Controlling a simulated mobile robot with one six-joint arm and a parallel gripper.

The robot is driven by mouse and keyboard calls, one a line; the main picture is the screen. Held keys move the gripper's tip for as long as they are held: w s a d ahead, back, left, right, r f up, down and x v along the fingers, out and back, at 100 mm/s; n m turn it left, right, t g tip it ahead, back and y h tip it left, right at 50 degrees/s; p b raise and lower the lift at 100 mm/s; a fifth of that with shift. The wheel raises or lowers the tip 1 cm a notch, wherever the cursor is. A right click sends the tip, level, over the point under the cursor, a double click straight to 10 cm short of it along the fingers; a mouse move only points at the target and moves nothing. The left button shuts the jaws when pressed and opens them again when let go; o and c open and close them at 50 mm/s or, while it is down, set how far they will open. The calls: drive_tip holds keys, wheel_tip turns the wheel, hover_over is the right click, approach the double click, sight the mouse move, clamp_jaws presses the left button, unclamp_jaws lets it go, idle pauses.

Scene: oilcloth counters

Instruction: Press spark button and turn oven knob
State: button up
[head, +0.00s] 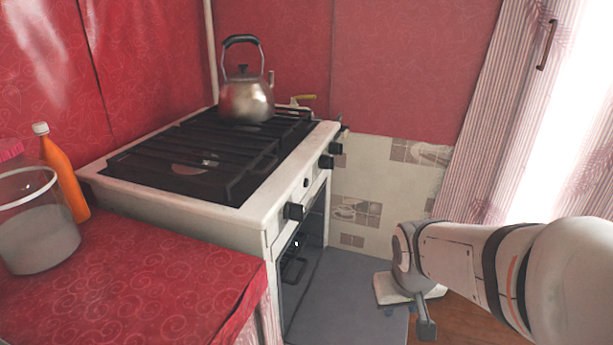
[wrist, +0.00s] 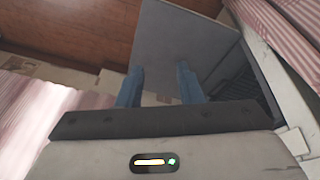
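The white stove (head: 230,222) stands left of centre in the head view. Its front edge carries several black knobs, including a near one (head: 293,211) and a farther one (head: 326,162). I cannot tell which knob is the oven's. My gripper (head: 408,316) hangs low to the right of the stove, apart from the knobs. In the wrist view my gripper (wrist: 158,84) has its two bluish fingers spread, with nothing between them. No knob is clear there.
A metal kettle (head: 246,100) stands on the black grate. A red-clothed counter (head: 170,275) at the front left holds an orange bottle (head: 63,180) and a clear container (head: 38,235). A striped curtain (head: 480,130) hangs at right.

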drive_tip(key=w+a+r+n+t+y+p, duration=0.15)
drive_tip(key=w+n+t+p, duration=0.3)
drive_tip(key=w, duration=0.65)
drive_tip(key=w+a+r+n+t+y+p, duration=0.1)
drive_tip(key=w+r+n+t+y+p, duration=0.35)
drive_tip(key=w, duration=0.75)
drive_tip(key=n+g+y+p, duration=0.4)
drive_tip(key=g+y+p, duration=0.3)
drive_tip(key=y, duration=0.5)
approach(303, 212)
drive_tip(key=a+t+p, duration=0.1)
drive_tip(key=a, duration=0.1)
drive_tip(key=x, duration=0.8)
drive_tip(key=shift+w+d+f, duration=0.15)
drive_tip(key=shift+w+f, duration=0.05)
drive_tip(key=shift+f, duration=0.1)
drive_tip(key=shift+c, duration=0.5)
